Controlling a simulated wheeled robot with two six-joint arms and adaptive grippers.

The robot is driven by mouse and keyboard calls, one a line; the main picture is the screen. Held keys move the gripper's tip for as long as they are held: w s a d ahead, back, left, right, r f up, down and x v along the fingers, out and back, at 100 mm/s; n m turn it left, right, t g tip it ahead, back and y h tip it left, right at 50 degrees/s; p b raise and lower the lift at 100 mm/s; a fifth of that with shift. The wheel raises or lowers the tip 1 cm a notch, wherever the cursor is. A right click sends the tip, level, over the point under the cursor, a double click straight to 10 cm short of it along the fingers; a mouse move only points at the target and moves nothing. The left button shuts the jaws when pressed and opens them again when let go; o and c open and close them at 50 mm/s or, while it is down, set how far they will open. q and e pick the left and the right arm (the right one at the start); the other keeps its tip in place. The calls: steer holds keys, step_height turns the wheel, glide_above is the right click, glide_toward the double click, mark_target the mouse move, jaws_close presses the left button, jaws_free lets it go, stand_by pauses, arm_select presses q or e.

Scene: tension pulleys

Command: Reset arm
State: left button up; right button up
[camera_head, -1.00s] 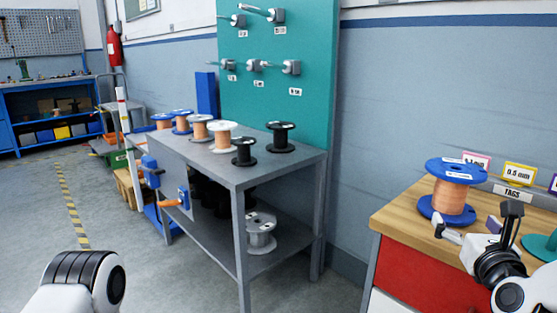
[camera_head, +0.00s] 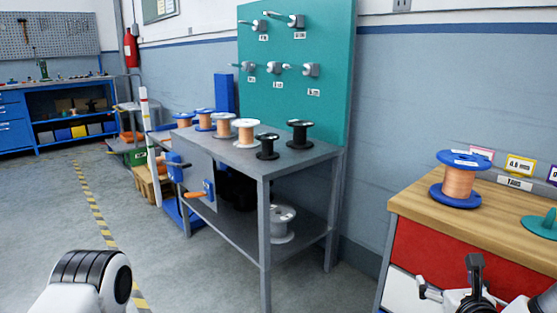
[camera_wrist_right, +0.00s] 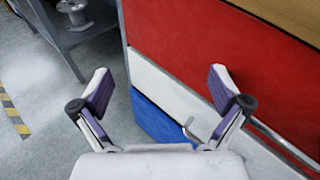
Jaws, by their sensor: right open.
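My right gripper (camera_head: 448,278) is open and empty, low in front of the cabinet at the lower right. In the right wrist view its two purple-lined fingers (camera_wrist_right: 160,85) stand wide apart, with nothing between them, facing the drawer fronts. A blue-flanged spool of copper wire (camera_head: 459,180) stands upright on the wooden cabinet top (camera_head: 420,203), above and behind the gripper and apart from it. My left arm shows only as a white and black link at the lower left; its gripper is out of the picture.
A grey metal table (camera_head: 290,158) carries several spools; a grey spool (camera_head: 283,222) sits on its lower shelf. A teal panel (camera_head: 330,60) with tensioner arms stands behind. The cabinet has red (camera_wrist_right: 215,45), white and blue drawers with a handle near my right fingers. Floor is clear at left.

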steer(key=s+a+f+n+g+y, duration=0.1)
steer(key=s+a+f+n+g, duration=0.2)
steer(key=f, duration=0.6)
steer(key=s+a+f+n+g, duration=0.1)
steer(key=s+f+n+g, duration=0.1)
steer(key=s+f+n, duration=0.45)
steer(key=s+a+f+n+g+y, duration=0.1)
steer(key=s+a+f+g, duration=0.2)
steer(key=f, duration=0.8)
steer(key=s+a+f+n+g, duration=0.2)
steer(key=s+f+n+g, duration=0.15)
steer(key=s+n, duration=0.5)
steer(key=s+a+f+n+g, duration=0.1)
steer(key=s+f+n+g, duration=0.2)
steer(key=s+f+n, duration=0.5)
step_height(320, 180, up, 33)
steer(key=n+p, duration=0.9)
steer(key=p, duration=2)
steer(key=shift+a+y+p, duration=0.15)
steer(key=shift+y+p, duration=0.25)
